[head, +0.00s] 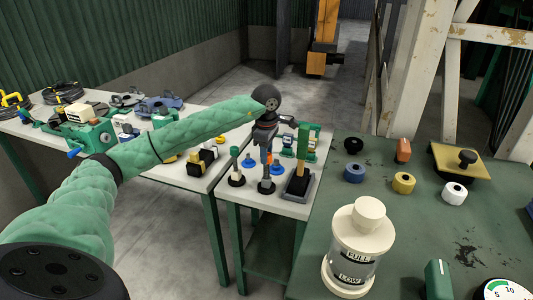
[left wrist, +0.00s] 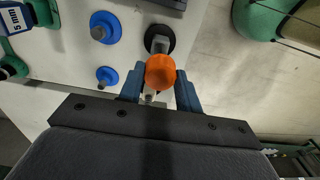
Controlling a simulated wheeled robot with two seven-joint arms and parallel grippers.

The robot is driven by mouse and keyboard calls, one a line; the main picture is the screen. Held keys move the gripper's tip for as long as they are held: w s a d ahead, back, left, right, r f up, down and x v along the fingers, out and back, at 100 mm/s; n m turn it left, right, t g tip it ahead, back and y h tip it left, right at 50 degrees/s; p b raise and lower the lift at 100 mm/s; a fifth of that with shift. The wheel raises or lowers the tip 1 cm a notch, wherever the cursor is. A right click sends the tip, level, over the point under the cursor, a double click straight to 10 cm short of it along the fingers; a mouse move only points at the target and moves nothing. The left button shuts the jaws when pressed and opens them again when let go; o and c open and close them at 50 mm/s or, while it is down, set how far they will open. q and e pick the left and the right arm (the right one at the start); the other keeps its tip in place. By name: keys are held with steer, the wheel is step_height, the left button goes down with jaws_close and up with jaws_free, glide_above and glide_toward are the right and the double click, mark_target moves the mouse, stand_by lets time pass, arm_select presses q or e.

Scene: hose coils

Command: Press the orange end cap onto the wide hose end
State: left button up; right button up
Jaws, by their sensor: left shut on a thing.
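My left gripper (head: 267,151) is shut on the orange end cap (left wrist: 160,72), which shows as a round orange top between the two blue-grey fingers in the left wrist view. Only a sliver of orange shows in the head view. A thick grey stub on a black round base (left wrist: 159,39) stands just beyond the cap in the left wrist view; it looks like the wide hose end. In the head view a dark stub on a black base (head: 266,187) stands below the gripper. The cap appears apart from it, but the gap is hard to judge. My right gripper is not in view.
Thinner stubs on blue bases (left wrist: 103,27) stand beside the black one. The green table (head: 420,235) at right holds knobs and a clear canister (head: 355,245).

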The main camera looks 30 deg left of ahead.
arm_select(q)
steer(key=shift+f, duration=0.15)
steer(key=o, duration=1.3)
steer(key=shift+r+p, duration=0.6)
steer(key=shift+r, duration=1.75)
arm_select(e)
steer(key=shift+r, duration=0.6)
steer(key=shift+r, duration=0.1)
arm_select(q)
steer(key=shift+r, duration=0.1)
step_height(320, 180, up, 8)
steer(key=b, duration=0.2)
steer(key=shift+f, duration=0.25)
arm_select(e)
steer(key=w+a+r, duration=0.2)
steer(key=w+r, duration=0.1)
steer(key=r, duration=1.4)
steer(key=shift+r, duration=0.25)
